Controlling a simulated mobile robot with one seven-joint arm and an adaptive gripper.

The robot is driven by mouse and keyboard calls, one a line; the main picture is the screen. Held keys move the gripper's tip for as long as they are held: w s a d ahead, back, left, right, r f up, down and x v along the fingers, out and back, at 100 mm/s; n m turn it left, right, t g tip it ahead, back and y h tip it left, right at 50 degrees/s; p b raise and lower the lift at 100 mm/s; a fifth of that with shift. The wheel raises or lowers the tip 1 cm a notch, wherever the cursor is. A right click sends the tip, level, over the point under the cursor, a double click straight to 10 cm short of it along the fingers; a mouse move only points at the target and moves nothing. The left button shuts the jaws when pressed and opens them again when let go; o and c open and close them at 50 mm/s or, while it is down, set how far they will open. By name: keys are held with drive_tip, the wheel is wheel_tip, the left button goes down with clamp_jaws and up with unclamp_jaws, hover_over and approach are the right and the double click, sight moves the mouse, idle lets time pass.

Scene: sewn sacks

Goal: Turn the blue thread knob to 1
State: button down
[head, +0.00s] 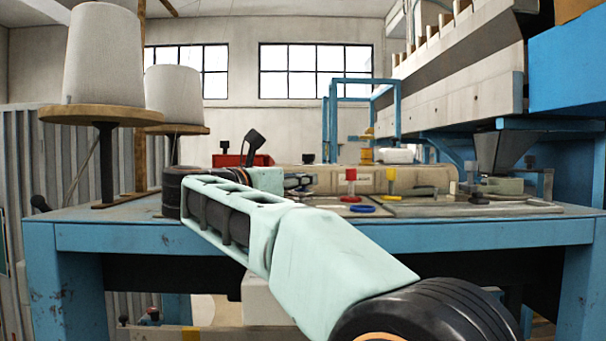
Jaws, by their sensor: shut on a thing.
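My arm reaches from the lower right to the left and then back toward the machine. My gripper (301,183) is small and dark in the head view, at the left end of the pale sewing machine body. It is shut on a small blue part there, which I take to be the blue thread knob. The fingers and arm hide most of it, and no marks or numbers on it can be read. A red-topped post (350,180) and a yellow post (391,181) stand to the right.
The blue-edged table (420,233) carries the machine body (325,179). Large thread cones (102,55) stand at the left. A red box (233,160) and a dark upright lever (254,143) are behind my gripper. A grey funnel (500,152) is at the right.

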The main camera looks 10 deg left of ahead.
drive_tip(key=shift+r, duration=0.15)
drive_tip(key=c, duration=1.8)
unclamp_jaws()
drive_tip(key=v, duration=1.2)
drive_tip(key=shift+w, duration=0.1)
